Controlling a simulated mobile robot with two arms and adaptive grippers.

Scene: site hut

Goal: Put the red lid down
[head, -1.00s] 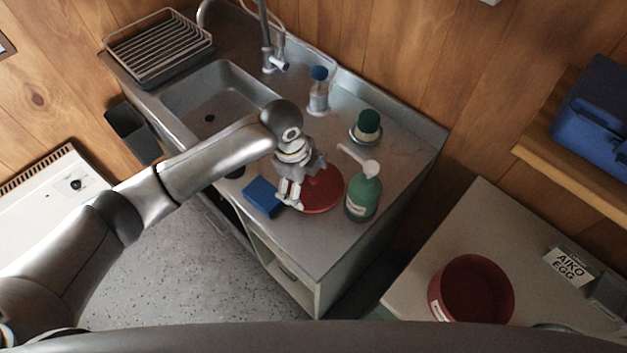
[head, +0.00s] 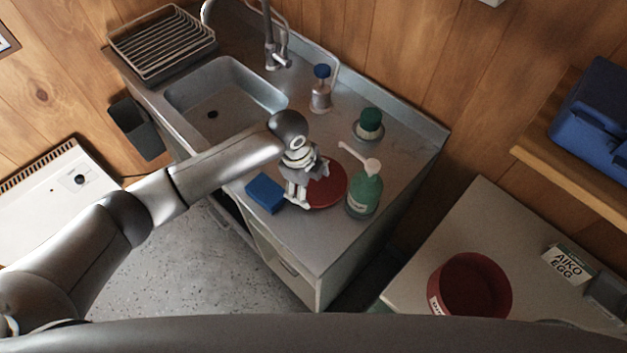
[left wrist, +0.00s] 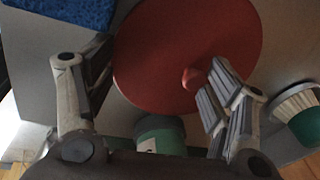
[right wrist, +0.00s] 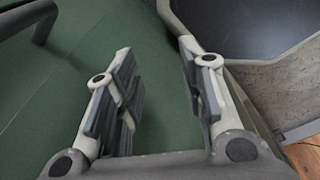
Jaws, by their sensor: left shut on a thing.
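The red lid (head: 330,190) is a round disc at the front of the steel sink counter, between a blue sponge and a green soap bottle. My left gripper (head: 297,200) is over its left part, shut on the lid, and hides some of it. In the left wrist view the red lid (left wrist: 165,50) fills the upper middle, with its small round knob against the right finger of my left gripper (left wrist: 155,75). Whether the lid touches the counter is hard to tell. My right gripper (right wrist: 160,80) is open and empty, seen only in the right wrist view.
The blue sponge (head: 265,194) lies left of the lid. The green pump bottle (head: 364,195) stands close on its right. Behind are a scrubber (head: 370,120) and a blue-capped bottle (head: 321,92). A red pot (head: 438,290) stands on the right-hand worktop. The sink (head: 235,95) is empty.

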